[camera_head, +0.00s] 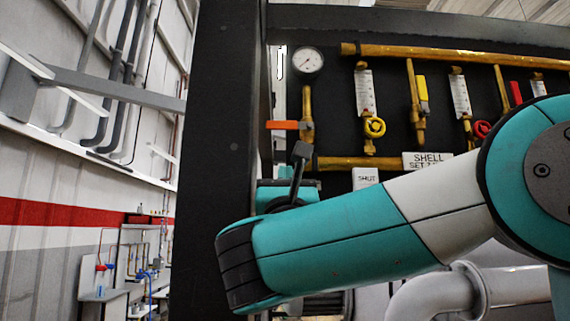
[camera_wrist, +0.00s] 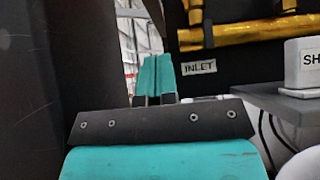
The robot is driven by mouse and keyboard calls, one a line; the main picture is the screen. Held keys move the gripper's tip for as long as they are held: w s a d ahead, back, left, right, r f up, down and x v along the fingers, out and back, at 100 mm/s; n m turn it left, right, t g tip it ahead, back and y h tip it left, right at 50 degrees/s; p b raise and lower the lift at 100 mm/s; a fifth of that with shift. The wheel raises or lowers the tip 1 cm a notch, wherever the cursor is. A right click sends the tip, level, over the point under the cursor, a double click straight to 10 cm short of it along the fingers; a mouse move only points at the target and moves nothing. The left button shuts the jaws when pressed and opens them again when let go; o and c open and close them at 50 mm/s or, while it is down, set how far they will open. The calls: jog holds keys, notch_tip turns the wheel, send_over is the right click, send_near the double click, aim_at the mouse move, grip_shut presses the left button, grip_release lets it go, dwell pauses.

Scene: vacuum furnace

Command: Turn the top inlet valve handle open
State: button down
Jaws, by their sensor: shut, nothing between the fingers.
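The top inlet valve shows in the head view as an orange handle (camera_head: 284,125) lying level across a vertical brass pipe (camera_head: 308,100), below a round gauge (camera_head: 308,61). My gripper (camera_head: 302,151) rises just below the handle, with a dark tip. A small gap seems to lie between tip and handle; I cannot tell the depth. In the wrist view my gripper (camera_wrist: 154,70) shows as teal fingers close together with nothing between them. The orange handle cannot be made out there. An INLET label (camera_wrist: 199,67) is right of the fingers.
A horizontal brass pipe (camera_head: 360,163) runs right of my gripper. A yellow round knob (camera_head: 374,127) and a yellow handle (camera_head: 422,88) are further right. A thick black frame post (camera_head: 215,130) stands close on the left.

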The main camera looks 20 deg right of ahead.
aim_at(290, 125)
jog(key=w+d+r+p, duration=0.1)
jog(key=w+r+p, duration=0.3)
jog(key=r+p, duration=0.3)
notch_tip(290, 125, up, 2)
jog(key=shift+w+d+r, duration=0.1)
jog(key=shift+w+d, duration=0.2)
jog(key=shift+w, duration=0.05)
